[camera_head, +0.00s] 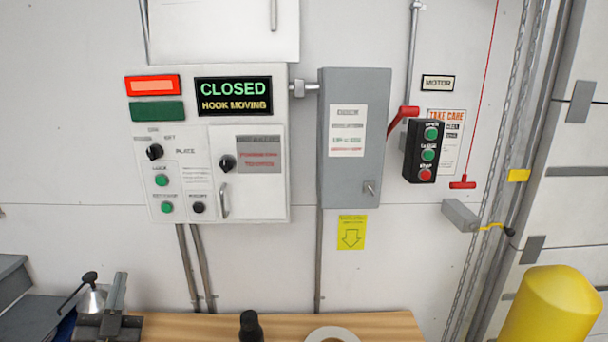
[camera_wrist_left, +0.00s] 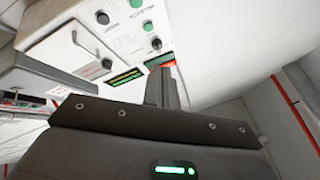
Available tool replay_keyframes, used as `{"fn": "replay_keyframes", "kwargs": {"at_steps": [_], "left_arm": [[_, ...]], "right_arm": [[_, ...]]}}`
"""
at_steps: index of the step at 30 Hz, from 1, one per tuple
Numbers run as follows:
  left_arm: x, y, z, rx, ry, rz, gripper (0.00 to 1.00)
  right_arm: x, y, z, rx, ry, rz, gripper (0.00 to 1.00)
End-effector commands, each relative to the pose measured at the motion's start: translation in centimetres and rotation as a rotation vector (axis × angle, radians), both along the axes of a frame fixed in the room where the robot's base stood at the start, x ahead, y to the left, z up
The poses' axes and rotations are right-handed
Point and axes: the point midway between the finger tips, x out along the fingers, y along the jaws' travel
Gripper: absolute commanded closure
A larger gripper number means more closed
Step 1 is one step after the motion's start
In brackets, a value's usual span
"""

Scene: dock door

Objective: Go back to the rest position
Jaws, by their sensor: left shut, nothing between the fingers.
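My left gripper (camera_head: 118,284) shows at the bottom left of the head view, low in front of the wall and near the left end of the wooden bench (camera_head: 385,325). Its fingers are shut together and empty. In the left wrist view the closed fingers (camera_wrist_left: 168,88) stand up from the dark gripper body, with the control panel (camera_wrist_left: 85,30) beyond them, tilted. The fingers look apart from the panel, though the exact distance cannot be told. My right gripper is in neither view.
The white control panel (camera_head: 210,120) reads CLOSED, HOOK MOVING. A grey switch box (camera_head: 360,185) and a black button station (camera_head: 422,152) hang to its right. A silver object with a black knob (camera_head: 92,296) is beside my left gripper. A yellow bollard (camera_head: 553,308) stands at lower right.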

Motion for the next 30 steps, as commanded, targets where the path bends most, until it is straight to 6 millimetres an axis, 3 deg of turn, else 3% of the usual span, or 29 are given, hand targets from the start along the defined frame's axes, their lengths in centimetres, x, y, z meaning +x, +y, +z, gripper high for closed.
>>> {"fn": "replay_keyframes", "kwargs": {"at_steps": [8, 13, 18, 21, 24, 30], "left_arm": [[-0.1, -2.8, -7.4, -0.163, 0.318, -0.067, 1.0], [-2.2, -5.9, -14.4, -0.299, 0.617, -0.11, 1.0], [-8.2, -10.6, -22.6, -0.457, 1.028, -0.129, 1.0], [-12.1, -12.6, -25.6, -0.516, 1.224, -0.119, 1.0], [-15.7, -14.2, -27.6, -0.559, 1.382, -0.101, 1.0], [-22.2, -16.4, -29.8, -0.613, 1.639, -0.052, 1.0]], "right_arm": [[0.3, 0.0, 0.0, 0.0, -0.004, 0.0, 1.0], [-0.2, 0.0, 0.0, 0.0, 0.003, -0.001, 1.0], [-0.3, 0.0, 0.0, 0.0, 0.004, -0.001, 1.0], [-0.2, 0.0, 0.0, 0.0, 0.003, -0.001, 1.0], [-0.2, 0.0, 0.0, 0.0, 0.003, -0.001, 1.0], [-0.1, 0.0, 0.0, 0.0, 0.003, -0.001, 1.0]]}}
